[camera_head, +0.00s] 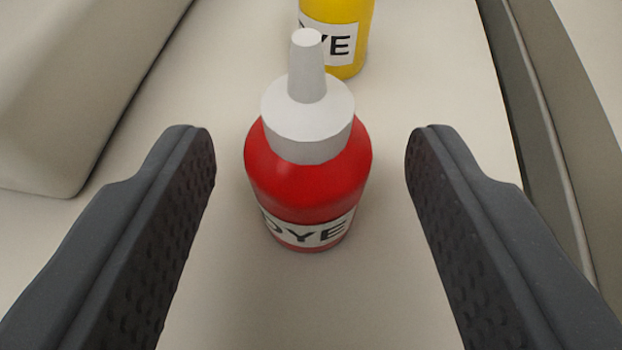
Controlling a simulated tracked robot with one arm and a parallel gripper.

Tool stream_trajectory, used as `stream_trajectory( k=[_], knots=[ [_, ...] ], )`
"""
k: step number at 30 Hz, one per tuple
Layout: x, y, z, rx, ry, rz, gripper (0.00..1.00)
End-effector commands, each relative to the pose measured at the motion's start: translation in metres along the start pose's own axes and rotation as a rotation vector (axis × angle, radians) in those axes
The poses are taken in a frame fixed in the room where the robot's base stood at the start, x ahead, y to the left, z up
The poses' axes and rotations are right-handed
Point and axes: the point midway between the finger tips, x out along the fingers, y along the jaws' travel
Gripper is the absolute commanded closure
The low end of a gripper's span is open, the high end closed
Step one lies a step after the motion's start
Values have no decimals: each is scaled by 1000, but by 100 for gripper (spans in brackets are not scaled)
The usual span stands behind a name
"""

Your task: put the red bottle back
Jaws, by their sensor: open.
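The red bottle (305,185) stands upright on a pale surface in the middle of the view. It has a white cap with a narrow nozzle and a white label reading "DYE". My gripper (310,165) is open, with one dark finger to the left of the bottle and one to the right. Clear gaps show between the bottle and both fingers, and nothing is held.
A yellow bottle (350,50) with a similar label stands behind the red one, its top cut off by the frame. A beige raised block (75,85) lies at left. A dark strip and ledge (545,130) run along the right. The pale surface (420,80) around the bottles is otherwise clear.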

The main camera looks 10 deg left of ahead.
Motion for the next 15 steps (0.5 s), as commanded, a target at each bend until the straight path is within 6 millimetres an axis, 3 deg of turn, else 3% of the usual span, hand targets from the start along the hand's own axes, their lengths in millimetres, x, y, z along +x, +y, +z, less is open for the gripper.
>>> stream_trajectory(
  k=[9,15],
  knots=[
    [-49,0,-3,1,5,-1,49],
    [-70,0,-1,0,3,-1,49]
  ],
)
